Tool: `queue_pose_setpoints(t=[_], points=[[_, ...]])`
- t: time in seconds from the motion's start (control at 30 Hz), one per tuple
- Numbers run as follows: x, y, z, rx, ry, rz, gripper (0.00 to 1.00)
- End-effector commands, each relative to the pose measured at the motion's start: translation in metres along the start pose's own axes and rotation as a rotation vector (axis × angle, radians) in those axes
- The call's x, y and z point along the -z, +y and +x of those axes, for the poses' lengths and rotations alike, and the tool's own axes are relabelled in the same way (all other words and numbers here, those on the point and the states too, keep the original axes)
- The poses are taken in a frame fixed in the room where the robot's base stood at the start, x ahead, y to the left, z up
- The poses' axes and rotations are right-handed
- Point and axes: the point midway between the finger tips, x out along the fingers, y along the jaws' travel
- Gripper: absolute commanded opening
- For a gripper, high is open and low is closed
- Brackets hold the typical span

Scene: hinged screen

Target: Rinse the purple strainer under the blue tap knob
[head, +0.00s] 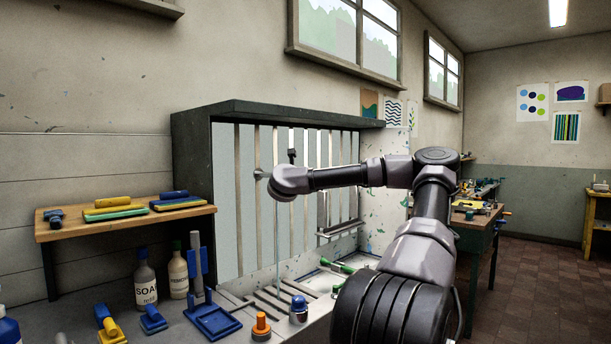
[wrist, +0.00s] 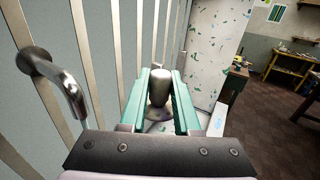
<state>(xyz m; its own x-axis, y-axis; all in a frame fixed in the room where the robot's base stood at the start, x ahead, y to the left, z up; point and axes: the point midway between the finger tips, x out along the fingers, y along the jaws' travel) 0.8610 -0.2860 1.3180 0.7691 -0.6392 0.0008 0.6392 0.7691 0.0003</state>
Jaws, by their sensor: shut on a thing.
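My gripper shows in the wrist view with two green fingers (wrist: 160,100) closed around a grey, rounded, handle-like piece (wrist: 159,88). In the head view my arm's end hides the gripper and what it holds. No purple strainer can be clearly made out; I cannot tell whether the grey piece belongs to it. A blue-capped metal tap knob (head: 299,310) stands at the sink's front edge, clear of my gripper. A metal spout (wrist: 62,82) comes from the back wall, left of my fingers. A thin pale stream (head: 277,245) appears to fall from it.
An orange knob (head: 261,327) stands left of the blue one. A blue brush stand (head: 212,320), a soap bottle (head: 145,283) and other tools crowd the left counter. Slats and a dark hood (head: 270,112) enclose the sink. Green-handled tools (head: 338,266) lie on the right.

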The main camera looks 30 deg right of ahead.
Motion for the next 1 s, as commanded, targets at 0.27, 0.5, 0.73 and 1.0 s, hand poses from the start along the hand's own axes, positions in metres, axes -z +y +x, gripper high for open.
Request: queue_pose_setpoints(t=[0.27, 0.5, 0.73, 1.0], points=[[0.007, -0.004, 0.002, 0.007, 0.001, 0.0, 0.0], [0.031, -0.004, 0.002, 0.005, 0.001, 0.0, 0.0], [0.054, -0.004, 0.002, 0.005, 0.001, 0.0, 0.0], [0.081, -0.004, 0.002, 0.005, 0.002, 0.0, 0.0]])
